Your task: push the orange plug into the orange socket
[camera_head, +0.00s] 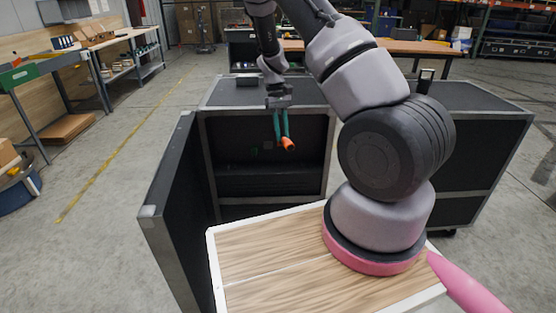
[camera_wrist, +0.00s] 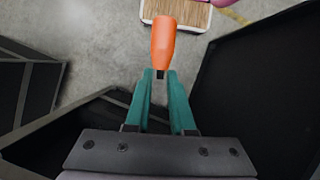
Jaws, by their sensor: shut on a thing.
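The orange plug (camera_head: 288,144) is held at the end of my gripper (camera_head: 280,124), in front of the open dark case (camera_head: 206,160). In the wrist view the plug (camera_wrist: 163,42) sticks out past the teal fingertips (camera_wrist: 160,76), which are shut on its narrow dark end. The plug appears clear of any surface. I cannot make out the orange socket in either view; the inside of the case is very dark.
The case's black door (camera_head: 170,210) stands open at the left. A second dark case (camera_head: 480,140) stands at the right. My wooden-topped base is in front. Workbenches (camera_head: 120,38) line the left wall.

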